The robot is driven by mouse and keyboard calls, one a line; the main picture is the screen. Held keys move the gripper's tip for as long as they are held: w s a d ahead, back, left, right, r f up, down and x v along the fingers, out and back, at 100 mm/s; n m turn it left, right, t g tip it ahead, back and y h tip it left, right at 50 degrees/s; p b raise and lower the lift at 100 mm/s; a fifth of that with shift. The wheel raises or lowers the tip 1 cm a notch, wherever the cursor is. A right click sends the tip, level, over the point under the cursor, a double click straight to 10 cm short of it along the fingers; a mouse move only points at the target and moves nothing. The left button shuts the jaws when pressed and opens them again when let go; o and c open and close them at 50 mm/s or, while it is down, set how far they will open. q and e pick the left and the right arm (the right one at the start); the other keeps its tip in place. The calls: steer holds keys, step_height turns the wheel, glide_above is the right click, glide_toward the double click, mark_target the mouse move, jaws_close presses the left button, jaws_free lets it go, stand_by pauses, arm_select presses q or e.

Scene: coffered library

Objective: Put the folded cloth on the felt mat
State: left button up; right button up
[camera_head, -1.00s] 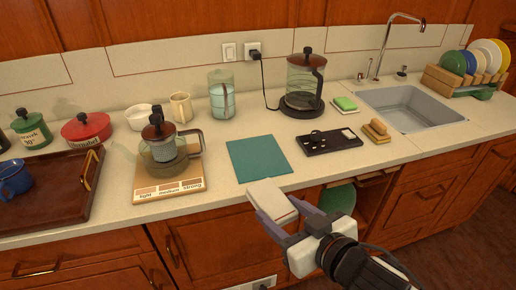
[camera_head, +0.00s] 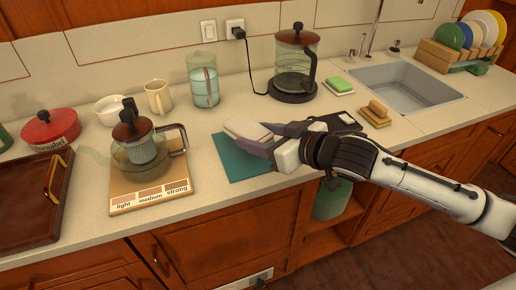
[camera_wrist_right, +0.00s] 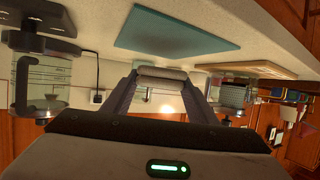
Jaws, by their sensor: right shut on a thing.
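The folded cloth (camera_head: 245,127) is a flat, pale cream bundle. My right gripper (camera_head: 262,139) is shut on it, with one dark finger along its near side. In the head view the cloth overlaps the back part of the teal felt mat (camera_head: 238,166), which lies flat on the counter. In the right wrist view the cloth (camera_wrist_right: 160,73) sits between the fingertips and the mat (camera_wrist_right: 175,35) shows apart from it, so the cloth seems held above the mat. My left gripper is not in view.
A glass press (camera_head: 140,155) on a wooden board stands left of the mat. A black tray (camera_head: 338,121), a brush (camera_head: 376,112) and a sponge (camera_head: 338,85) lie to the right. A kettle (camera_head: 296,65) and a glass jar (camera_head: 204,85) stand behind.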

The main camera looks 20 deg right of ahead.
steer(key=shift+f, duration=1.9)
steer(key=shift+f, duration=0.15)
steer(key=o, duration=1)
steer(key=shift+r, duration=0.2)
steer(key=shift+b+v, duration=0.65)
steer(key=shift+v, duration=5.3)
